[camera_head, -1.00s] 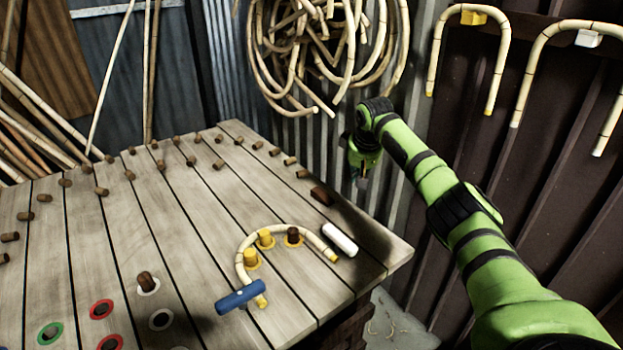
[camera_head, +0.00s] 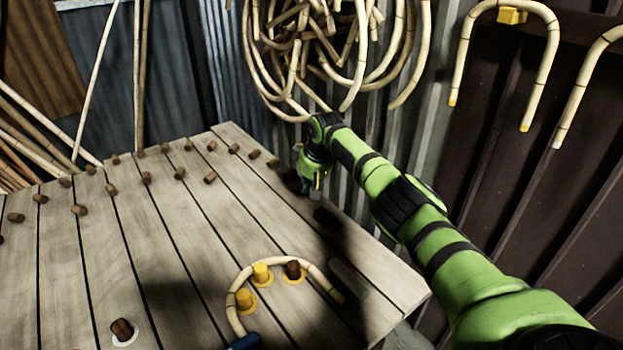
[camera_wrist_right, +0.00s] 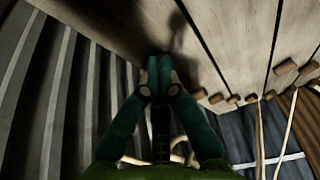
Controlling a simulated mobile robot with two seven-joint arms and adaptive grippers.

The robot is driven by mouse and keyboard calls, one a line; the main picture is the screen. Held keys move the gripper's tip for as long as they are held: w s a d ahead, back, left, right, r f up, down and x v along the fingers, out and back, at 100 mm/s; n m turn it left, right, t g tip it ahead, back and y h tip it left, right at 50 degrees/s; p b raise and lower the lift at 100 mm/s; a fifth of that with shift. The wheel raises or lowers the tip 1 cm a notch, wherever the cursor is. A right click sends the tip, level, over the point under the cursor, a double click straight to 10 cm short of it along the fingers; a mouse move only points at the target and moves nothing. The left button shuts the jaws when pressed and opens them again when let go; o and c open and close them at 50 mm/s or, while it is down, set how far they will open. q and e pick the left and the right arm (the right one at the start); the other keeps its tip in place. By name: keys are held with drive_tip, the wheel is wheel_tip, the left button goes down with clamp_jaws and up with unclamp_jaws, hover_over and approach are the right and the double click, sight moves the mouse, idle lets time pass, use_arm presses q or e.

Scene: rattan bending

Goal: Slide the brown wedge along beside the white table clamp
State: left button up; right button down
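The brown wedge (camera_head: 327,217) lies on the table near its right edge, dark in my arm's shadow. The white table clamp (camera_head: 349,278) lies nearer the camera, also in shadow, with a gap between it and the wedge. It is beside the right end of the bent rattan (camera_head: 236,290). My right gripper (camera_head: 313,187) is at the table's right edge, just beyond the wedge. In the right wrist view its fingers (camera_wrist_right: 159,63) are together, with nothing seen between them. I cannot make out the wedge there. My left gripper is out of view.
The rattan curves around yellow pegs (camera_head: 262,273) and a brown peg (camera_head: 293,270). A blue clamp (camera_head: 245,342) is at its near end. Several brown pegs (camera_head: 209,178) stand across the far table. A corrugated wall (camera_head: 400,120) rises close behind my right arm.

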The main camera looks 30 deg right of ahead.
sight(327, 219)
drive_tip(key=b+x, duration=0.2)
drive_tip(key=x, duration=0.1)
drive_tip(key=shift+f, duration=0.25)
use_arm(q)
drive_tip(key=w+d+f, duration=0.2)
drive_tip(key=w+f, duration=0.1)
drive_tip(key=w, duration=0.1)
use_arm(e)
drive_tip(key=shift+w+f+b, duration=0.15)
drive_tip(key=shift+f+b, duration=0.1)
drive_tip(key=shift+b, duration=0.2)
drive_tip(key=shift+d+r+p, duration=0.15)
drive_tip(key=shift+r+p, duration=0.1)
drive_tip(key=shift+p, duration=0.3)
drive_tip(key=shift+s+r+p, duration=0.1)
drive_tip(key=shift+s+p, duration=0.85)
drive_tip(key=shift+p, duration=0.3)
drive_tip(key=shift+s+p, duration=0.75)
drive_tip(key=shift+s, duration=0.35)
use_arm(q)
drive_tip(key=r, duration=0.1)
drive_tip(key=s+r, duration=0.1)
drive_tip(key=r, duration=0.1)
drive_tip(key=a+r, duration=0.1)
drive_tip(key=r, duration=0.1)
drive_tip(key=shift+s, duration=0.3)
use_arm(e)
drive_tip(key=shift+f, duration=0.25)
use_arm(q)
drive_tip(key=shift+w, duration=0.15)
